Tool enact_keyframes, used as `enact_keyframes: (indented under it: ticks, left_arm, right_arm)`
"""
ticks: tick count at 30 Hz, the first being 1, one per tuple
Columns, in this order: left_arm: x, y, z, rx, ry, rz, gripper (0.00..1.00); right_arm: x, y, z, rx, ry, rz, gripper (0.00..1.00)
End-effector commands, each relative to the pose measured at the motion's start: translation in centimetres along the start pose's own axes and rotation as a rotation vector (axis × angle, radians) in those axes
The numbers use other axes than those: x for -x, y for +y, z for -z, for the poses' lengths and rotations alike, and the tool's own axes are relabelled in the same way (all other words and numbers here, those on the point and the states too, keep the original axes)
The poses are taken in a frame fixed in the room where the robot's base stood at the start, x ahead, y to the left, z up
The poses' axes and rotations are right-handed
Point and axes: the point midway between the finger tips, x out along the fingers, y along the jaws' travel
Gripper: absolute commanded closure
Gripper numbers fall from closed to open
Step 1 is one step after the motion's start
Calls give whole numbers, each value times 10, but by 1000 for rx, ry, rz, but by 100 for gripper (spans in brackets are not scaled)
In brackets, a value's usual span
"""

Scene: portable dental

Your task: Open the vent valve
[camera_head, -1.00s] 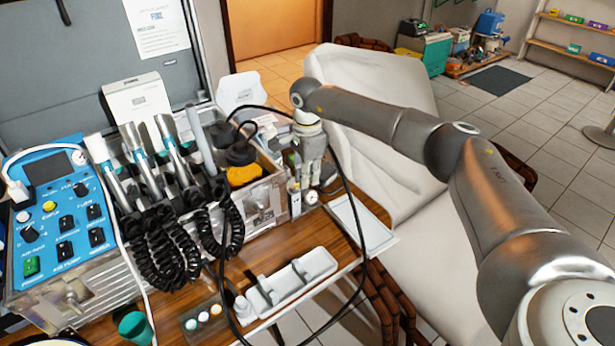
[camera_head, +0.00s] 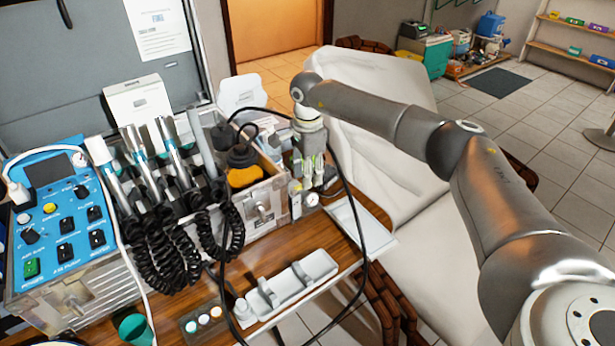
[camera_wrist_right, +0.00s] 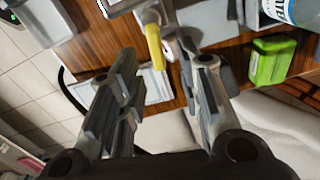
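A yellow lever handle (camera_wrist_right: 154,46), which looks like the vent valve's handle, sticks out from a metal fitting (camera_wrist_right: 183,42) in the right wrist view. In the head view, a small yellow part (camera_head: 295,187) shows beside a round gauge (camera_head: 312,198) at the right end of the metal case. My right gripper (camera_head: 311,180) points down just above this spot. In the wrist view its fingers (camera_wrist_right: 165,88) are spread apart, with the handle beyond the tips and roughly between them. No contact with the handle is visible. My left gripper is not in view.
A metal case (camera_head: 262,210) with hoses and handpieces stands left of my gripper. A black cable loops around the gripper's right side. A white tray (camera_head: 318,264) lies in front. A green box (camera_wrist_right: 270,60) and a labelled bottle sit close by in the wrist view.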

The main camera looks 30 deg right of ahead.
Motion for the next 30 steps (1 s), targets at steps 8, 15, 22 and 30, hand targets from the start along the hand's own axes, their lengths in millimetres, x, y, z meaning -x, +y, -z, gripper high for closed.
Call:
enact_keyframes:
  ticks: [8,15,22,30]
  left_arm:
    - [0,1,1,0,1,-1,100]
    - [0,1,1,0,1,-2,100]
    - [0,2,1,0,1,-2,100]
    - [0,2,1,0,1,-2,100]
  right_arm:
    - [62,-1,0,0,-1,6,67]
    - [96,-1,0,1,-1,4,67]
    - [104,0,0,1,-1,1,67]
    - [104,0,0,1,-1,1,67]
